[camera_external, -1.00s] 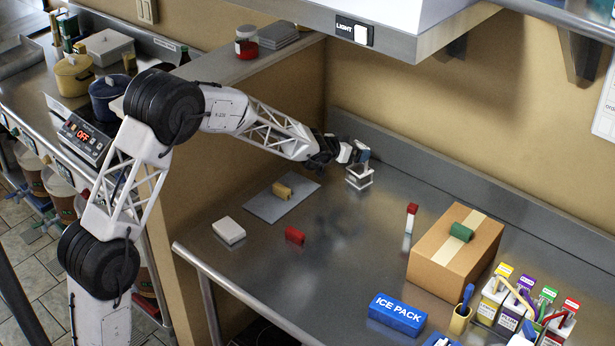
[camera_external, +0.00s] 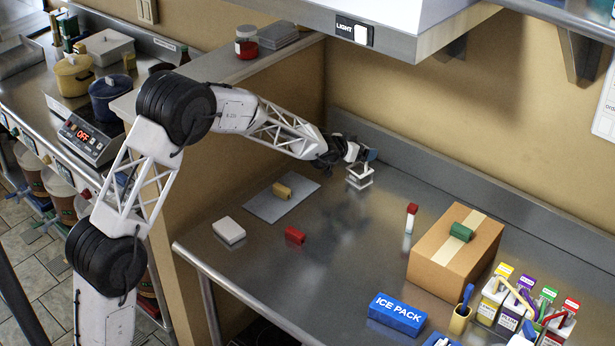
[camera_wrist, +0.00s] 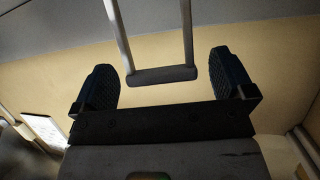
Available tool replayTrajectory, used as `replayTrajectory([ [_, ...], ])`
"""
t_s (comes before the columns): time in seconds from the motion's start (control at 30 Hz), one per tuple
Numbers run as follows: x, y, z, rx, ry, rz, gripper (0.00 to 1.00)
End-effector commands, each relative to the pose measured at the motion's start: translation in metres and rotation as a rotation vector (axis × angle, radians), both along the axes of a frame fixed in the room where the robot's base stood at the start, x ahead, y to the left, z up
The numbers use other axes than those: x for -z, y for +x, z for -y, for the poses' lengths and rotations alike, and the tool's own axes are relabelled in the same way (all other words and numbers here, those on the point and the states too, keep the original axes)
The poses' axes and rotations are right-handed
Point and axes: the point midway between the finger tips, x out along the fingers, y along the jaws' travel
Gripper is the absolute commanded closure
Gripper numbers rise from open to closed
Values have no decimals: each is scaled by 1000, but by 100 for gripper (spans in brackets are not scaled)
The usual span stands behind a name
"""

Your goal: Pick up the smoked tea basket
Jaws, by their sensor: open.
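A small pale, frame-like thing (camera_external: 360,178), which looks like the basket, stands on the steel table near the back wall. Its details are too small to read, and no smoked tea label shows. My gripper (camera_external: 368,155) is at its upper part in the external view. In the wrist view, my gripper (camera_wrist: 172,83) is open, with its two dark pads apart. A grey U-shaped handle (camera_wrist: 165,75) shows there, its crossbar between the pads with gaps on both sides. The body below the handle is out of the wrist view.
A grey mat (camera_external: 265,205) holds a tan block (camera_external: 282,190). A white box (camera_external: 229,231) and red block (camera_external: 295,235) lie nearby. A cardboard box (camera_external: 455,250), ice pack (camera_external: 397,313) and labelled containers (camera_external: 505,305) stand at right.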

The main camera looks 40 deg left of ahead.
Motion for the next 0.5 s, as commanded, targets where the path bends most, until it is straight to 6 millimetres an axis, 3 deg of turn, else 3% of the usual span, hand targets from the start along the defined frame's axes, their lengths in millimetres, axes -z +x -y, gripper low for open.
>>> replayTrajectory([
  [0.23, 9, 19, 3, 1, 0, 0, 0],
  [0.5, 11, 25, 4, 0, 0, 0, 0],
])
